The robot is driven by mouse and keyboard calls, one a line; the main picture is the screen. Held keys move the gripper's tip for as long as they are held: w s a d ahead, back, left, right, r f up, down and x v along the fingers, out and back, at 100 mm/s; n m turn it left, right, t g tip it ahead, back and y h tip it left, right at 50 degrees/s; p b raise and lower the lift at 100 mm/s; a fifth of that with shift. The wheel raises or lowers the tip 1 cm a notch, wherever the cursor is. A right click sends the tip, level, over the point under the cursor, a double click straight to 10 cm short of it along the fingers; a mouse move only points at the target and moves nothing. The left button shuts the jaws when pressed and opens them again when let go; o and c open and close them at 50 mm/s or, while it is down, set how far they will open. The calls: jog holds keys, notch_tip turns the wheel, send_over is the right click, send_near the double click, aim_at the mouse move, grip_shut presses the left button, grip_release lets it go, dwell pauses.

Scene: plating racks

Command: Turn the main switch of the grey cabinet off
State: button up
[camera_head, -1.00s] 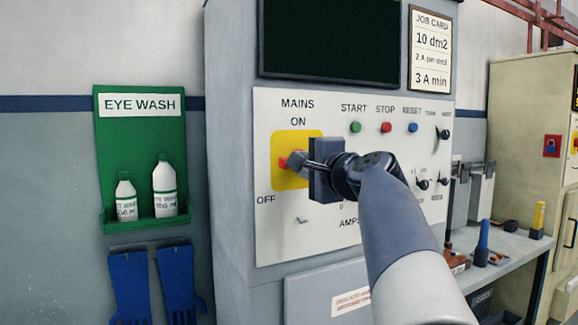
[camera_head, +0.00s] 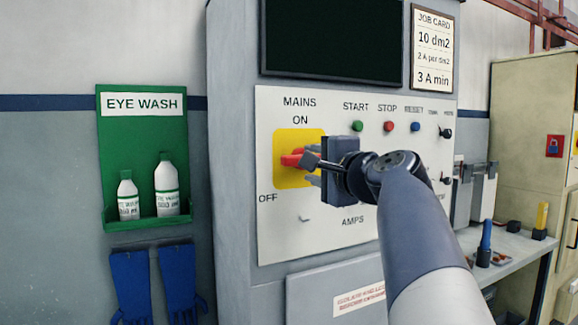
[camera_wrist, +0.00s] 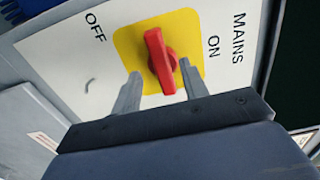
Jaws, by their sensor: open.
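The main switch has a red handle (camera_head: 292,160) on a yellow plate (camera_head: 285,178), on the panel of the grey cabinet (camera_head: 230,150). ON is printed above it and OFF at its lower left. In the head view the handle lies about level, crosswise to the ON direction. My gripper (camera_head: 311,170) is open in front of the switch, coming from the right. In the wrist view, the red handle (camera_wrist: 160,58) shows between and beyond the two fingertips (camera_wrist: 160,70), with yellow visible on both sides. The fingers partly hide the handle's right end in the head view.
START (camera_head: 357,126), STOP (camera_head: 388,126) and RESET (camera_head: 415,127) buttons and small black knobs sit to the right on the panel. A green eye wash shelf (camera_head: 144,105) with two bottles and blue gloves (camera_head: 130,285) are at the left. A bench (camera_head: 515,250) is at the right.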

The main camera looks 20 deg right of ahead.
jog(key=s, duration=0.7)
jog(key=shift+s+d+b, duration=0.15)
jog(key=shift+s+b, duration=0.1)
jog(key=shift+b, duration=0.2)
jog(key=w+p, duration=0.2)
jog(key=w, duration=0.9)
jog(key=shift+a, duration=0.2)
jog(key=shift+s, duration=0.15)
